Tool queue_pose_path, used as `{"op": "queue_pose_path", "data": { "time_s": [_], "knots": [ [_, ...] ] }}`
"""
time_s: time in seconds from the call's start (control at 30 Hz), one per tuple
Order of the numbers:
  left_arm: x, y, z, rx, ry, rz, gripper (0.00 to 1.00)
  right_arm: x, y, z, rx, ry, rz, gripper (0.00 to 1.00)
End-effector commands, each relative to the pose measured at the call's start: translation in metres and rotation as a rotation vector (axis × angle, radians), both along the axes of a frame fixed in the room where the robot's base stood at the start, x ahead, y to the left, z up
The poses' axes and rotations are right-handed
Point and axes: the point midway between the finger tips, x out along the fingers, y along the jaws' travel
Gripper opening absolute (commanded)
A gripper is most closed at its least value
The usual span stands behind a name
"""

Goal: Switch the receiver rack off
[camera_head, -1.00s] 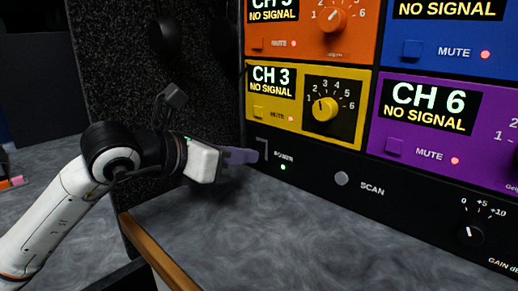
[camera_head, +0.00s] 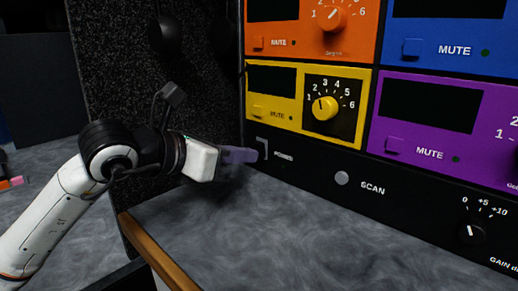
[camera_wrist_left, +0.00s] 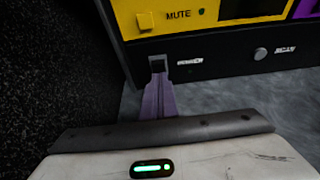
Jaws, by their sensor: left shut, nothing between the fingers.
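The receiver rack (camera_head: 320,170) stands at the right with orange, blue, yellow and purple modules. All its displays are dark and its mute lights are unlit. The POWER switch (camera_head: 262,147) is at the left of the black bottom panel, and no green light shows beside its label. My left gripper (camera_head: 252,155) is shut and empty, with its tips at the switch, touching or very close to it. In the left wrist view the fingertips (camera_wrist_left: 158,76) meet the lower part of the switch (camera_wrist_left: 157,63). My right gripper is not in view.
A SCAN button (camera_head: 341,178) and a GAIN knob (camera_head: 471,233) sit further right on the bottom panel. A dark speckled wall (camera_head: 120,75) rises at the left. The grey marbled desk (camera_head: 270,240) in front is clear, with a wooden edge (camera_head: 160,255).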

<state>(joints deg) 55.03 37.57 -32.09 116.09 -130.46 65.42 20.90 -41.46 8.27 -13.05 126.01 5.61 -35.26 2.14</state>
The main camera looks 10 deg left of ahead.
Motion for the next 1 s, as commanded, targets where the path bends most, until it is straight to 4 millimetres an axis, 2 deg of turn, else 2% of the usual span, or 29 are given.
{"op": "queue_pose_path", "data": {
  "time_s": [0.63, 1.0],
  "knots": [
    [-0.041, 0.027, 0.017, 0.002, 0.000, 0.001, 0.00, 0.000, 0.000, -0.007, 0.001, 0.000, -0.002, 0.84],
    [-0.046, 0.030, 0.019, 0.001, 0.001, 0.000, 0.00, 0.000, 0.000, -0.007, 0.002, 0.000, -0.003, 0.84]
  ]
}}
